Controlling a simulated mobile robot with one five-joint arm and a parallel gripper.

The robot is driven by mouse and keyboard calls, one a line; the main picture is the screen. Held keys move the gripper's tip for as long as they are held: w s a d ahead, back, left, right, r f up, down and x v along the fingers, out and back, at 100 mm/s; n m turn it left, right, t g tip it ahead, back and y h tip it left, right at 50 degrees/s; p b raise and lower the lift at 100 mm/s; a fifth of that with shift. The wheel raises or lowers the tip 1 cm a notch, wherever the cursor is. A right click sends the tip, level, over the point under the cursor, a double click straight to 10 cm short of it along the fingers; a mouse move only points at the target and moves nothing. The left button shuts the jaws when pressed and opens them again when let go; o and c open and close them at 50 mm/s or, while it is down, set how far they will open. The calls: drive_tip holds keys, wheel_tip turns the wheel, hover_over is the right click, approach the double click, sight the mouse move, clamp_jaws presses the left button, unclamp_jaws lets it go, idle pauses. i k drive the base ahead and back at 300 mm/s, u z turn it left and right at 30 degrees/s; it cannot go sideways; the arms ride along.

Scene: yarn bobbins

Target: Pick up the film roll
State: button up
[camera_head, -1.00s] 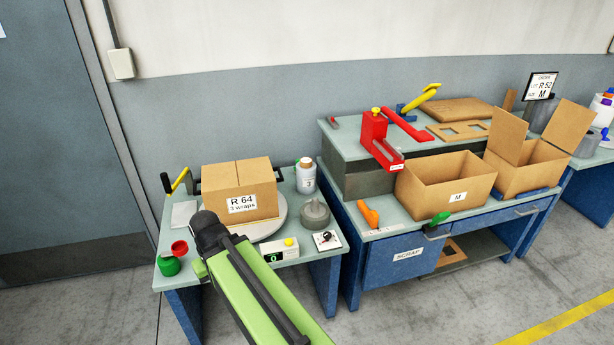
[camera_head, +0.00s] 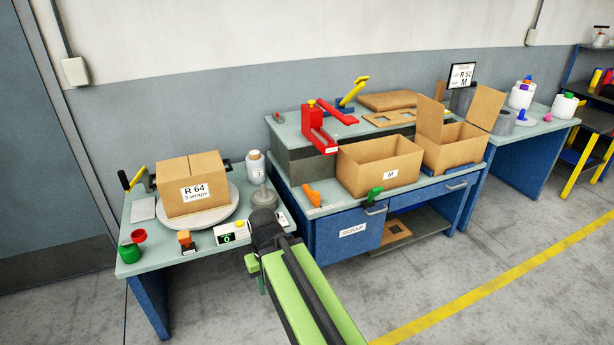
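A pale upright cylinder with a brown top (camera_head: 255,167), which looks like the film roll, stands at the back right of the left table (camera_head: 160,258), behind the turntable. My arm reaches in from the bottom of the picture, and its dark end with my gripper (camera_head: 266,228) is over the front right corner of that table. It is nearer to me than the roll and apart from it in the picture. The fingers cannot be made out, and nothing held can be seen.
A closed box marked R 64 (camera_head: 193,186) sits on the round turntable (camera_head: 226,214). A grey weight-like object (camera_head: 264,197) stands just in front of the roll. A small counter box (camera_head: 231,233), orange stamp-like block (camera_head: 186,240) and green cup (camera_head: 131,252) line the front edge. The bench with open boxes (camera_head: 380,168) is right.

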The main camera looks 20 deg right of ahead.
sight(255, 160)
drive_tip(key=u, duration=0.1)
drive_tip(key=k, duration=0.3)
drive_tip(key=z, duration=0.6)
drive_tip(key=i, duration=1.6)
drive_tip(key=u, duration=0.95)
drive_tip(key=i, duration=0.95)
drive_tip(key=u, duration=0.75)
drive_tip(key=i, duration=0.5)
drive_tip(key=z, duration=0.05)
